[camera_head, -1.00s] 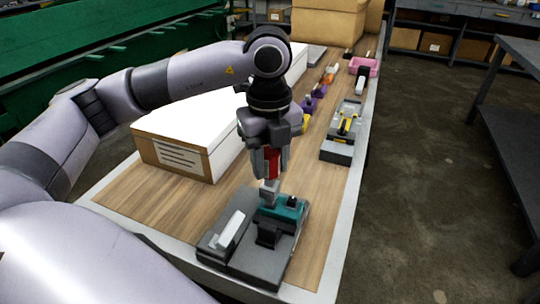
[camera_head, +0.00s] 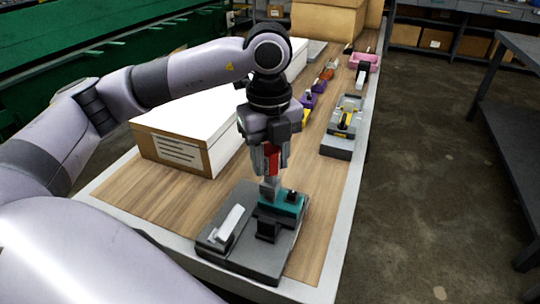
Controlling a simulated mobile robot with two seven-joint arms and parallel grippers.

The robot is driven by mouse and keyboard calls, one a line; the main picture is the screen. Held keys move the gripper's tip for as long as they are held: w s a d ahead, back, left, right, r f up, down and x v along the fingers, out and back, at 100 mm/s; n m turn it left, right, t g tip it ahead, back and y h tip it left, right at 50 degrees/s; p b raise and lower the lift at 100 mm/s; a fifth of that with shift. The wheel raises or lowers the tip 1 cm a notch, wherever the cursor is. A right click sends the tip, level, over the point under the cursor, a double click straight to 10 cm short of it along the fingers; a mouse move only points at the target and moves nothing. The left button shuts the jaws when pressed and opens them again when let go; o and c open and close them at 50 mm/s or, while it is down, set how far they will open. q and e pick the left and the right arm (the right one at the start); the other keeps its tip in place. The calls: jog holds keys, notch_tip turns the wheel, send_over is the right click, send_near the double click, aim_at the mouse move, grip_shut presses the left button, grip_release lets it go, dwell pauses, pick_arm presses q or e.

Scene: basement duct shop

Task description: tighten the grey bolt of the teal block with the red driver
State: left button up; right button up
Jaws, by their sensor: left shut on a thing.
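My left gripper (camera_head: 271,160) is shut on the red driver (camera_head: 273,163), which it holds upright, tip down. The teal block (camera_head: 288,205) sits on a dark grey fixture (camera_head: 262,262) near the front edge of the bench. The fixture has a light grey lever (camera_head: 229,222) on its left and a black clamp part (camera_head: 267,229) in front of the block. The driver's grey lower end (camera_head: 269,187) meets the left part of the teal block. The grey bolt cannot be told apart from the driver's end. A dark knob stands on the block's right part. My right gripper is not in view.
A large white-topped carton (camera_head: 190,135) stands left of the gripper on the wooden bench (camera_head: 150,201). A second grey fixture (camera_head: 343,128) with a yellow part, purple and orange tools and a pink bin (camera_head: 364,62) lie farther back. A dark table is at right.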

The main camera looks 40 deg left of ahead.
pick_arm(q)
jog(key=shift+f+b, duration=0.7)
jog(key=shift+f, duration=0.2)
dwell(0.4)
jog(key=shift+m, duration=0.6)
jog(key=shift+m+b, duration=0.4)
jog(key=shift+m, duration=0.8)
